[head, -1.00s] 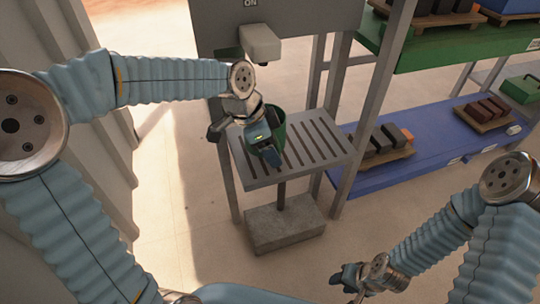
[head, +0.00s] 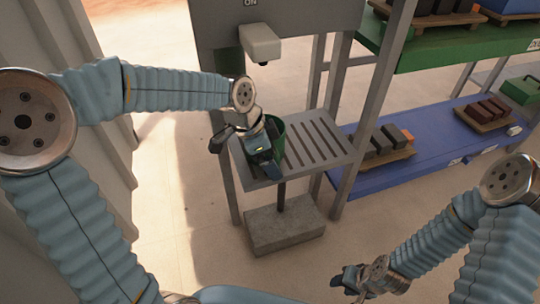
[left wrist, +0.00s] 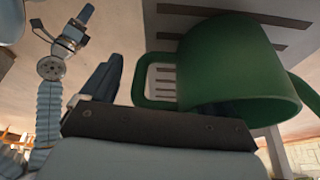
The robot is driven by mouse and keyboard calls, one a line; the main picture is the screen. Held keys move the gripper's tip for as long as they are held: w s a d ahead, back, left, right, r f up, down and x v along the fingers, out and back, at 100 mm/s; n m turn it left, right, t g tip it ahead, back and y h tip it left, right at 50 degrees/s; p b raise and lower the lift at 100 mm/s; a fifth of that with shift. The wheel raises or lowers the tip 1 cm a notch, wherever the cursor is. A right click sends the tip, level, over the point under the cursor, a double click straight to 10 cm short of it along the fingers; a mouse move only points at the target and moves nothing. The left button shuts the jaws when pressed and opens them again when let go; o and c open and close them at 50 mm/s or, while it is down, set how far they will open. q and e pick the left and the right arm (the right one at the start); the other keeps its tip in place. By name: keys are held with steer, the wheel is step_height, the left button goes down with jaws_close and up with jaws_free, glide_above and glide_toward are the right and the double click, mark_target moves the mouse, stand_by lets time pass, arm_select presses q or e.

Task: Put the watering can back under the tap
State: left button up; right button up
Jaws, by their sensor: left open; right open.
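The green watering can (head: 279,128) stands at the left part of a grey slatted stand (head: 335,147), partly hidden by my left gripper. The pale tap (head: 260,40) juts from the grey machine above and behind it. In the left wrist view the can (left wrist: 230,62) is close, with its loop handle (left wrist: 140,82) towards the picture's left. My left gripper (head: 268,168) is open at the can's near side. One blue finger shows beside the handle; whether the handle lies between the fingers I cannot tell. My right gripper (head: 346,280) is open and empty, low at the front.
A grey block (head: 284,229) forms the stand's foot. Grey posts rise beside the stand. At the right, a blue shelf (head: 436,146) and a green shelf (head: 440,48) hold pallets of blocks. The slatted top right of the can is clear.

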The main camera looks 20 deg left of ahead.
arm_select(q)
steer(key=p+v, duration=0.1)
steer(key=v, duration=1.1)
arm_select(e)
steer(key=shift+s+a+r, duration=0.1)
steer(key=shift+a+r, duration=0.15)
steer(key=shift+r, duration=0.5)
